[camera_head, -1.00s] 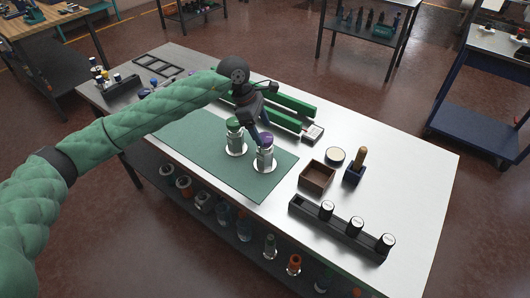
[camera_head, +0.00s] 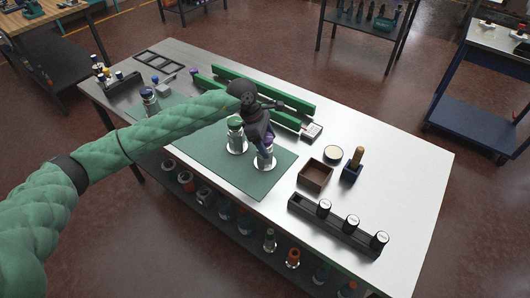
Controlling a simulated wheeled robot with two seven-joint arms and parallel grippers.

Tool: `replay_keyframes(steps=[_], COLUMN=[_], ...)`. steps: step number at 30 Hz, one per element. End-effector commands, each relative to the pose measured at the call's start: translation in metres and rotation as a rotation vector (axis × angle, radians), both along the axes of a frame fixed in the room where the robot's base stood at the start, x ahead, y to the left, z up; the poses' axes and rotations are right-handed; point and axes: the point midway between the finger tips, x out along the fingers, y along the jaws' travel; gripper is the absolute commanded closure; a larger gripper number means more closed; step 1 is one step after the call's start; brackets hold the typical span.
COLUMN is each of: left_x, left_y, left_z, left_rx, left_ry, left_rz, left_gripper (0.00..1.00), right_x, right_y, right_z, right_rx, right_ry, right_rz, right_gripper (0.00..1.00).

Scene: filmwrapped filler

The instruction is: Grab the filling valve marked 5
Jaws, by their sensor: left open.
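Two metal filling valves stand upright on the green mat (camera_head: 203,152). One has a green top (camera_head: 236,136); the other, to its right, has a purple top (camera_head: 265,158). A third similar valve (camera_head: 150,101) stands at the mat's far left end. The number markings are too small to read, so I cannot tell which is 5. My left gripper (camera_head: 268,140) is open at the top of the purple-topped valve and partly hides it. I cannot tell whether they touch. My right gripper is not in view.
Green rails (camera_head: 265,93) lie behind the mat. The table's right end is clear.

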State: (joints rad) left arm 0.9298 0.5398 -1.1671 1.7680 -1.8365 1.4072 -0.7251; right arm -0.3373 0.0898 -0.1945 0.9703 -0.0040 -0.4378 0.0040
Motion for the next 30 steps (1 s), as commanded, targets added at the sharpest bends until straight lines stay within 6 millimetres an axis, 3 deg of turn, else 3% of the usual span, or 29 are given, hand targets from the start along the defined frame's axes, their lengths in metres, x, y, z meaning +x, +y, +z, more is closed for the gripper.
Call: replay_keyframes(steps=[4, 15, 30], left_x=[0.0000, 0.0000, 0.0008], left_y=[0.0000, 0.0000, -0.0004], left_z=[-0.0003, 0.0000, 0.0051], left_rx=[0.000, 0.000, -0.002], left_ry=[0.000, 0.000, -0.003], left_rz=[0.000, 0.000, 0.000], left_gripper=[0.30, 1.00, 1.00], right_x=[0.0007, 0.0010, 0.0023], right_y=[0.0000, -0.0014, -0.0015], right_z=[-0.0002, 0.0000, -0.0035], right_rx=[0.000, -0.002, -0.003], right_ry=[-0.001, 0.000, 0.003], right_rz=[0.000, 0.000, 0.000], right_gripper=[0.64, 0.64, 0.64])
